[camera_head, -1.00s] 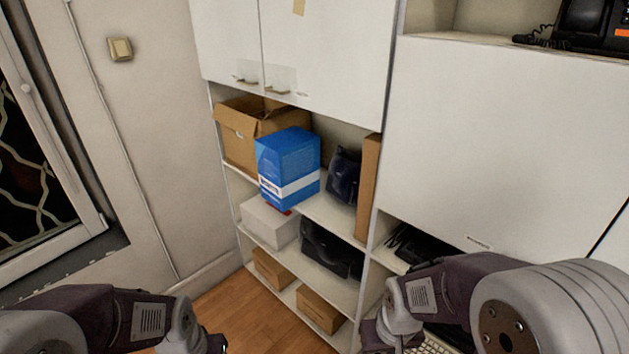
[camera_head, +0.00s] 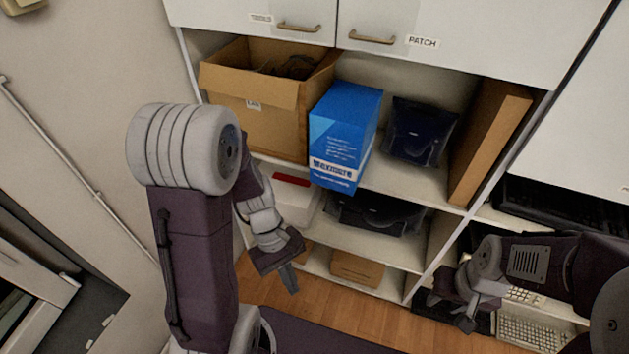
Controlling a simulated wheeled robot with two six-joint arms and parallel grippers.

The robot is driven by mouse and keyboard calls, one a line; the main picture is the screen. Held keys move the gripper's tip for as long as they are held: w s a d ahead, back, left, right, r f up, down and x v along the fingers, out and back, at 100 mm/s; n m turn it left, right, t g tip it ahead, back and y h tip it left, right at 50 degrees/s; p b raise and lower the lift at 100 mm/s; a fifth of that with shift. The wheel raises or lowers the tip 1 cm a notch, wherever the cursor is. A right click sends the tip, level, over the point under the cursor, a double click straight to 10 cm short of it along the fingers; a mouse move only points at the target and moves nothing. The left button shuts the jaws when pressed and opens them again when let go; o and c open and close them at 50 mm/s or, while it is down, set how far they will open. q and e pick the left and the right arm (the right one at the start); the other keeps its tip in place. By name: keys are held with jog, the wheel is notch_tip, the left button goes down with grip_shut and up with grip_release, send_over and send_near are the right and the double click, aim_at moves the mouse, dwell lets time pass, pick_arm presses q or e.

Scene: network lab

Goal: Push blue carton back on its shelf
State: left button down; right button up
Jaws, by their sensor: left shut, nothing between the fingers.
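The blue carton (camera_head: 345,132) stands upright on the upper open shelf (camera_head: 400,186), to the right of an open cardboard box. Its lower front part sticks out past the shelf's front edge. My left gripper (camera_head: 290,284) is shut and empty, pointing down in front of the shelves, below and left of the carton and apart from it. My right gripper (camera_head: 466,322) is at the lower right, well away from the carton; its fingertips are small and I cannot tell whether they are open.
An open cardboard box (camera_head: 262,112) stands left of the carton. A dark bag (camera_head: 418,132) and an upright brown board (camera_head: 488,145) are to its right. The lower shelves hold a white box (camera_head: 292,202), a black bag (camera_head: 372,214) and a brown box (camera_head: 356,268). Cabinet doors hang above.

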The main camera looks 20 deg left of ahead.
pick_arm(q)
jog(key=w+d+n+h, duration=0.1)
jog(key=d+n+h, duration=0.3)
jog(key=n, duration=0.5)
jog(key=n+t+h+b, duration=0.1)
jog(key=n+t+h, duration=0.3)
jog(key=n+t, duration=1.7)
send_near(339, 184)
jog(key=w+d+r+n+g, duration=0.1)
jog(key=w+r+n+g, duration=0.1)
jog(key=n+g, duration=0.1)
jog(key=w+d+r+n+g+p, duration=0.1)
jog(key=g, duration=0.1)
jog(key=shift+w+d+r+n, duration=0.15)
jog(key=shift+w+d+n, duration=0.15)
jog(key=shift+w+d, duration=0.05)
jog(key=shift+w+a, duration=0.1)
jog(key=shift+w, duration=0.55)
